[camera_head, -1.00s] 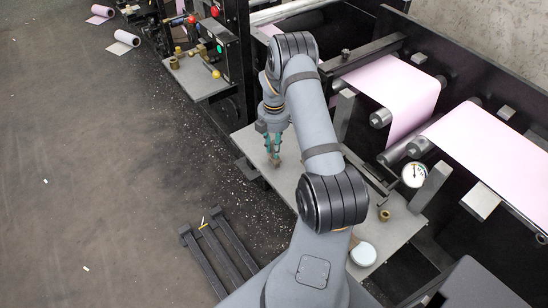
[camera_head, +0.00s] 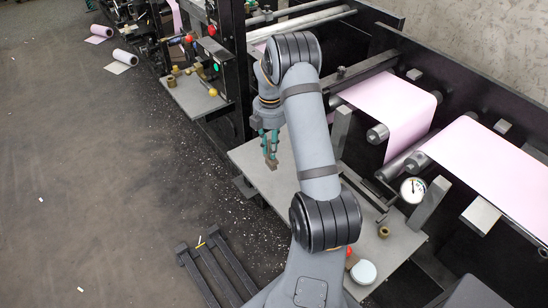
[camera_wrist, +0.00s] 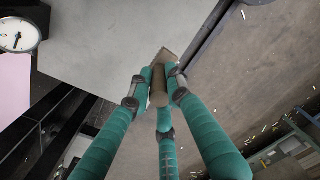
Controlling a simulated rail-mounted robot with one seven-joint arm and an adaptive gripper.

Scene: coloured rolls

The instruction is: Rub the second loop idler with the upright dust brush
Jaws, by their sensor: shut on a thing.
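My gripper (camera_head: 268,143) is shut on a brown brush, the dust brush (camera_head: 271,163). It holds the brush over the left part of the grey bench plate (camera_head: 250,165). In the wrist view, my green fingers (camera_wrist: 165,88) close around the brown brush (camera_wrist: 168,55), whose wider end points away from me over the plate's edge. Two grey rollers of the web machine show their ends, one (camera_head: 377,133) under the left pink web and one (camera_head: 417,161) at the right web. I cannot tell which is the second loop idler. My gripper is apart from both.
A white dial gauge (camera_head: 412,190) stands near the rollers, with a grey upright block (camera_head: 432,202) beside it. A brass ring (camera_head: 383,231) and a round white-topped thing (camera_head: 363,272) are on the plate's near end. A dark pallet (camera_head: 215,270) lies on the floor.

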